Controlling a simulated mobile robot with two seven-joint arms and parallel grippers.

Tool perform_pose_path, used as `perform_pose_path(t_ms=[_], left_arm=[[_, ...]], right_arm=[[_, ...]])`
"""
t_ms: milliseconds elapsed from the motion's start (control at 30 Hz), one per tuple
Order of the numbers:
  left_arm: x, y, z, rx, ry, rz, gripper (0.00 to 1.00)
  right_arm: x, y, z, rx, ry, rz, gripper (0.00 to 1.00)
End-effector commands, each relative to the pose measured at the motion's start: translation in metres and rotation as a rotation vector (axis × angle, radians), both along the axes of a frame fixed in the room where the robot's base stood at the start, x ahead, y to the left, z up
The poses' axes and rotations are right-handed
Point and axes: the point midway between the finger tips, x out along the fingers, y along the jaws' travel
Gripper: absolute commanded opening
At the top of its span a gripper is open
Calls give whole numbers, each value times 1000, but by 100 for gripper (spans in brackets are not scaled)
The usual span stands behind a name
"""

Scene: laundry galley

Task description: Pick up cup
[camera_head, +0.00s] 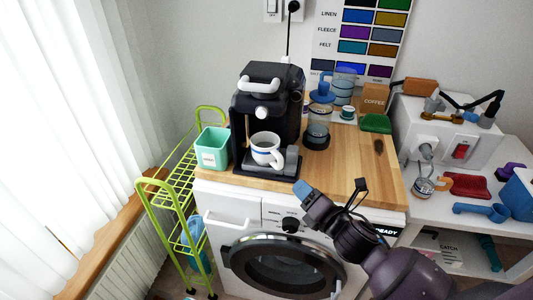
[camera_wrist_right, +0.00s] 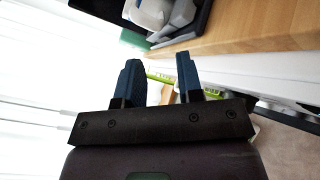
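A white cup (camera_head: 266,148) with a blue band stands upright on the drip tray of the black coffee machine (camera_head: 268,105). In the right wrist view, a pale rounded shape at the top edge looks like the cup (camera_wrist_right: 150,12), only partly in frame. My right gripper (camera_head: 306,194) is in front of the counter's front edge, apart from the cup and to its lower right. Its two blue fingers stand apart with nothing between them in the wrist view (camera_wrist_right: 160,78). My left gripper is not in view.
A mint green bin (camera_head: 212,148) stands left of the machine. A blue-tinted glass container (camera_head: 318,122) and a black base stand to its right. The wooden counter (camera_head: 350,165) is mostly clear on its right side. A washing machine (camera_head: 290,262) is below; a green rack (camera_head: 160,190) stands left.

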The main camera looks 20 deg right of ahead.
Motion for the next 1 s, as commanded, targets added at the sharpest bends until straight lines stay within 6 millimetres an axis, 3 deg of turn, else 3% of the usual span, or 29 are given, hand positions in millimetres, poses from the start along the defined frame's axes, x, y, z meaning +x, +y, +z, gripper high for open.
perform_pose_path(t_ms=[200, 400, 667, 1000], left_arm=[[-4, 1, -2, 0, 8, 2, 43], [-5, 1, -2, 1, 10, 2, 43], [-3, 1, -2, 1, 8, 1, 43], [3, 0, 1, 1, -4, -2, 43]], right_arm=[[-2, 4, 8, -464, -119, 28, 34], [-2, 5, 11, -765, -187, 35, 34], [5, 6, 11, -882, -209, 38, 34], [47, 14, 10, -879, -210, 39, 34]])
